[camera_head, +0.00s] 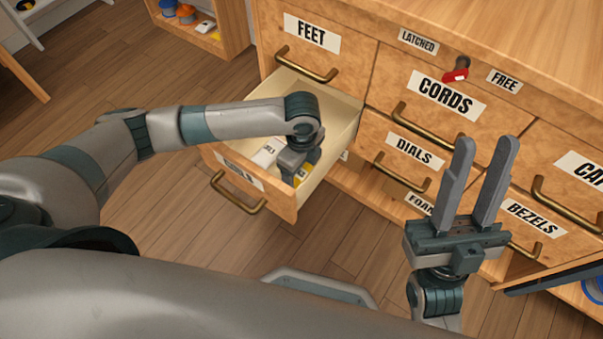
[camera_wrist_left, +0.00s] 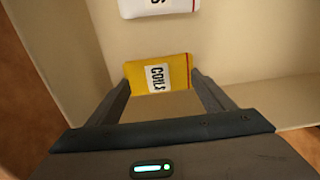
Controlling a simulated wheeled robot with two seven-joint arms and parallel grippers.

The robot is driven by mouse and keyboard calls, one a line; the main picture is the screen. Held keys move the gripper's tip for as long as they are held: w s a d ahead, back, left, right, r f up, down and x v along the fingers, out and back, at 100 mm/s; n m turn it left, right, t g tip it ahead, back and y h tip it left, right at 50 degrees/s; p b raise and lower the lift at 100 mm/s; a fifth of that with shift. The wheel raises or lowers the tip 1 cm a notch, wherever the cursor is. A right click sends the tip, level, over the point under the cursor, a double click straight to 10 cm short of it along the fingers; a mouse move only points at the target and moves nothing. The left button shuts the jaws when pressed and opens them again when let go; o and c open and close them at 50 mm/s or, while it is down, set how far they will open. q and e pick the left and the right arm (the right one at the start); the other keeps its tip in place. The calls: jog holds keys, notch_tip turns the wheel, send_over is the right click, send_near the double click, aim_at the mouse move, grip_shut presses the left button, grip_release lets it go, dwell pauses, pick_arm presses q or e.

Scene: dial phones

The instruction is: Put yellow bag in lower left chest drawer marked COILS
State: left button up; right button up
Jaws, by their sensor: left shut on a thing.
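The yellow bag (camera_wrist_left: 180,72) carries a white label reading COILS. My left gripper (camera_wrist_left: 165,90) is shut on it, one finger at each side, inside the open drawer. In the head view a piece of the yellow bag (camera_head: 303,174) shows below my left wrist, and my left gripper (camera_head: 297,165) mostly hides it. The open lower left drawer (camera_head: 279,199) is pulled well out; its front label is seen at a steep angle and is hard to read. I cannot tell whether the bag touches the drawer floor. My right gripper (camera_head: 482,185) is open and empty before the chest.
A white bag (camera_head: 267,152) lies in the same drawer, and it also shows in the left wrist view (camera_wrist_left: 158,8). Closed drawers marked FEET (camera_head: 312,33), CORDS (camera_head: 446,95) and DIALS (camera_head: 413,149) surround it. A red latch knob (camera_head: 456,75) sits above CORDS.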

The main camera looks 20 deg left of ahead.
pick_arm(q)
jog(key=shift+f, duration=0.3)
jog(key=o, duration=1)
jog(key=shift+f, duration=0.1)
jog(key=shift+o, duration=0.2)
